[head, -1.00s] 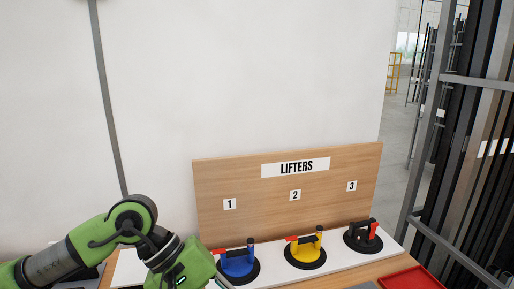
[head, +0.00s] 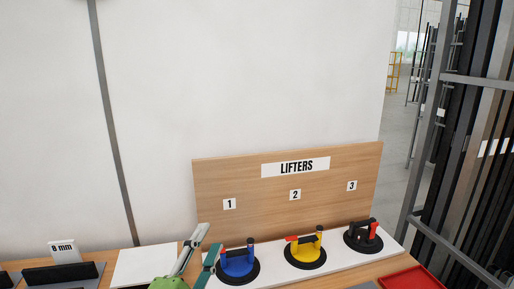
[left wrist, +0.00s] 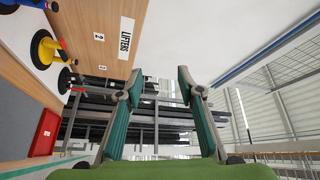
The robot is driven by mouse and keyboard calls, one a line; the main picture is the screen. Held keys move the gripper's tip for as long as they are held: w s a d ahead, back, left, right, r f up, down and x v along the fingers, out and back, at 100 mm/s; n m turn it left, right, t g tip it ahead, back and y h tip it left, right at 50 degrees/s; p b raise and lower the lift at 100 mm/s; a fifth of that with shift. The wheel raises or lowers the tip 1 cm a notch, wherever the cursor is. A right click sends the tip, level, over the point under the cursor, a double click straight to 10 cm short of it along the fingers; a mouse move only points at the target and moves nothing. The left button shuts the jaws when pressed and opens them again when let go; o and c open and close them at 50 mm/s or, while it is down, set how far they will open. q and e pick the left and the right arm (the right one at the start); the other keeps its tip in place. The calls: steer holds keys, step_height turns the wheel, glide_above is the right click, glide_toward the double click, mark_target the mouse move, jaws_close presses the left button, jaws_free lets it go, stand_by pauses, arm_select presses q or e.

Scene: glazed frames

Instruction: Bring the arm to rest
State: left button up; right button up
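My left gripper (head: 211,240) shows at the bottom of the head view, pointing up, just left of the blue lifter (head: 237,264). Its two fingers are apart, with nothing between them; the left wrist view (left wrist: 159,84) also shows them spread and empty. The rest of the left arm is below the frame. The blue lifter, the yellow lifter (head: 304,253) and the black and red lifter (head: 375,238) stand in a row on a white strip, below the LIFTERS board (head: 250,185). My right gripper is in neither view.
A red tray (head: 411,279) lies at the right on the wooden table. A white "8 mm" sign (head: 64,251) and dark pads stand at the left. A white sheet or board (head: 145,264) lies between. Metal racking (head: 470,160) rises at the far right.

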arm_select(q)
steer(key=s+a+f+n+g+y, duration=0.2)
steer(key=s+a+f+n+g, duration=0.1)
steer(key=f, duration=0.5)
steer(key=s+a+f+n+g+y, duration=0.1)
steer(key=s+a+f+n+g, duration=0.25)
steer(key=f, duration=0.35)
steer(key=s+a+f+n+g+y, duration=0.2)
steer(key=s+f+n, duration=0.2)
steer(key=f, duration=0.4)
steer(key=s+a+f+n+g, duration=0.15)
steer(key=s+f+g, duration=0.3)
steer(key=s, duration=0.45)
steer(key=s+f+n+g, duration=0.3)
steer(key=s+f, duration=0.3)
steer(key=s, duration=0.3)
step_height(320, 180, down, 36)
steer(key=b, duration=1.1)
steer(key=s+a+f+b, duration=0.1)
steer(key=s+f+b, duration=0.2)
steer(key=s+f, duration=0.3)
steer(key=s+a+f+g+b, duration=0.1)
steer(key=s+f+b, duration=0.3)
steer(key=f, duration=0.8)
steer(key=s+a+f+g+b, duration=0.1)
steer(key=s+f+b, duration=0.3)
steer(key=s+f, duration=0.4)
steer(key=shift+f+m, duration=0.3)
steer(key=shift+f, duration=0.55)
